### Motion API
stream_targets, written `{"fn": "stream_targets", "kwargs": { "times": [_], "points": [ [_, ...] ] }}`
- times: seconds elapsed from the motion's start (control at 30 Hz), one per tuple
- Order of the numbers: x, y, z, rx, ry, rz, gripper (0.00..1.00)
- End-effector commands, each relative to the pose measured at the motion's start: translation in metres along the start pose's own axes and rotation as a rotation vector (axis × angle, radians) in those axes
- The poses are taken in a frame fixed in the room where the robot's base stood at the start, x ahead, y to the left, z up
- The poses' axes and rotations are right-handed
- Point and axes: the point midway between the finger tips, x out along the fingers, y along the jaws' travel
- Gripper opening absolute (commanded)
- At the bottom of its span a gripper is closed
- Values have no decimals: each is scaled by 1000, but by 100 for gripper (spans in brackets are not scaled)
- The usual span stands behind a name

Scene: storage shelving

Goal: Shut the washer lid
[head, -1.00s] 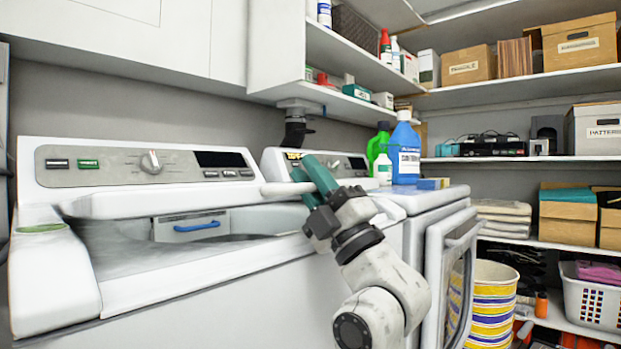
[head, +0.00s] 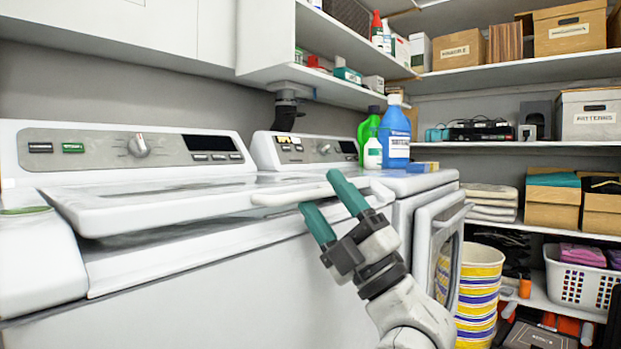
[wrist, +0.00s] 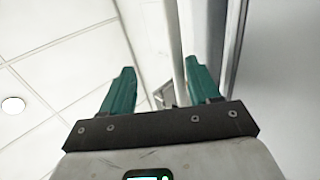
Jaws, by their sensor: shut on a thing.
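The white washer (head: 190,275) stands at the left in the head view. Its lid (head: 160,205) lies low and nearly flat over the tub opening, with its front edge still a little above the washer top. A white bar-shaped handle (head: 285,197) sticks out at the lid's right end. My gripper (head: 322,192) has its two teal fingers on either side of this handle, shut on it. In the wrist view my gripper (wrist: 160,88) shows both fingers apart with a pale bar (wrist: 173,50) running between them. The tub inside is hidden.
A second white machine (head: 415,182) stands to the right with its front door (head: 440,245) swung open near my arm. Green (head: 369,130) and blue (head: 395,135) bottles stand on it. A striped bin (head: 470,290) and loaded shelves are at the right.

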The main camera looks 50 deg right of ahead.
Motion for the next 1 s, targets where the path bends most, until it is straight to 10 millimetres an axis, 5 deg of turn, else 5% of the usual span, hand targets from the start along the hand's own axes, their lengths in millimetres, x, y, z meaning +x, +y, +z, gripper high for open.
{"fn": "stream_targets", "kwargs": {
  "times": [0.07, 0.23, 1.0],
  "points": [
    [-16, 13, 3, -15, -7, 33, 26],
    [-28, 11, 1, -10, -2, 28, 26],
    [-29, 8, -1, -5, 1, 22, 26]
  ]
}}
